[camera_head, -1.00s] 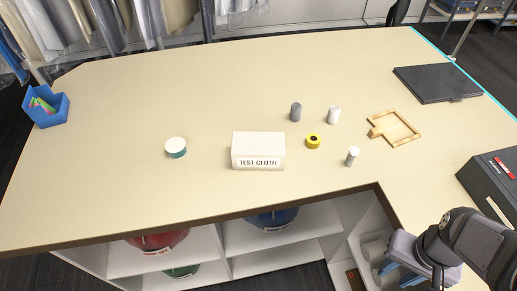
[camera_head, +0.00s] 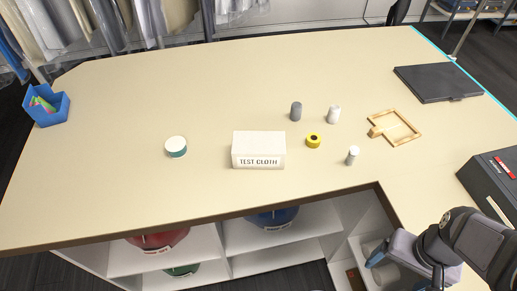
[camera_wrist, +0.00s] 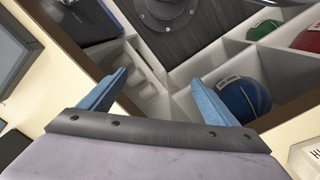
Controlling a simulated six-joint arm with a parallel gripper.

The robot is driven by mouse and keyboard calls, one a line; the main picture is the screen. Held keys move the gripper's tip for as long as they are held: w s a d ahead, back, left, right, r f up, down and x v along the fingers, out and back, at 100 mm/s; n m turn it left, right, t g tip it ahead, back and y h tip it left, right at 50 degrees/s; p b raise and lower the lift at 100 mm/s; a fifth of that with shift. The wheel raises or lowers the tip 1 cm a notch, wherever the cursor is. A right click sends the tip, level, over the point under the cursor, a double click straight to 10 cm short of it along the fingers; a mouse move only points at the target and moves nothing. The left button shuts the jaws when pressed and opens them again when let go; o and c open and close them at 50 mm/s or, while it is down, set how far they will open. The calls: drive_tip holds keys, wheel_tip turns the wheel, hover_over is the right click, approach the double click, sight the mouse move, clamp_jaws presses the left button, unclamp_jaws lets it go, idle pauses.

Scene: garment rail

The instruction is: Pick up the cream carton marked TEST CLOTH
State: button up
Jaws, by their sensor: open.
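The cream carton marked TEST CLOTH (camera_head: 258,146) stands on the table near its front edge, left of the inner corner, lettering facing front. My gripper (camera_wrist: 158,82) is open and empty, its two blue fingers spread apart in the wrist view. In the head view it is at the lower right, past the table's front edge, well apart from the carton. A pale box edge with dark letters (camera_wrist: 308,158) shows at the wrist view's lower right; too little shows to name it.
A white-topped teal roll (camera_head: 176,147) is left of the carton. A grey cylinder (camera_head: 296,111), white cylinder (camera_head: 333,115), yellow roll (camera_head: 313,140), and white-capped cylinder (camera_head: 352,155) stand to its right. A wooden tray (camera_head: 411,137) lies beyond. Shelves with coloured round items are below.

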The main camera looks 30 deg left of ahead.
sight(282, 143)
idle(0.3)
wheel_tip(282, 143, up, 8)
drive_tip(key=w+a+m+g+y+b, duration=0.2)
drive_tip(key=w+a+m+y, duration=0.2)
drive_tip(key=a, duration=0.9)
drive_tip(key=w+a+m+g+y+b, duration=0.2)
drive_tip(key=w+a, duration=0.4)
drive_tip(key=a, duration=0.7)
drive_tip(key=w+a+m+g+y+b, duration=0.2)
drive_tip(key=w+a+m+y, duration=0.3)
drive_tip(key=a, duration=0.8)
drive_tip(key=shift+w+a+f+m+g+y+b, duration=0.15)
drive_tip(key=shift+w+f+m+g+y+b, duration=0.2)
drive_tip(key=shift+w+g, duration=0.2)
wheel_tip(282, 143, down, 4)
drive_tip(key=shift+r, duration=0.2)
drive_tip(key=shift+f, duration=0.5)
drive_tip(key=shift+s+a+f+p, duration=0.2)
drive_tip(key=shift+s+a+p, duration=0.15)
drive_tip(key=shift+a, duration=0.05)
drive_tip(key=shift+f+p+x, duration=0.15)
drive_tip(key=shift+p+x, duration=0.4)
drive_tip(key=shift+x, duration=0.95)
drive_tip(key=shift+f+p+x, duration=0.1)
drive_tip(key=shift+p+x, duration=0.45)
drive_tip(key=shift+x, duration=0.9)
drive_tip(key=shift+w, duration=0.15)
drive_tip(key=c, duration=1.3)
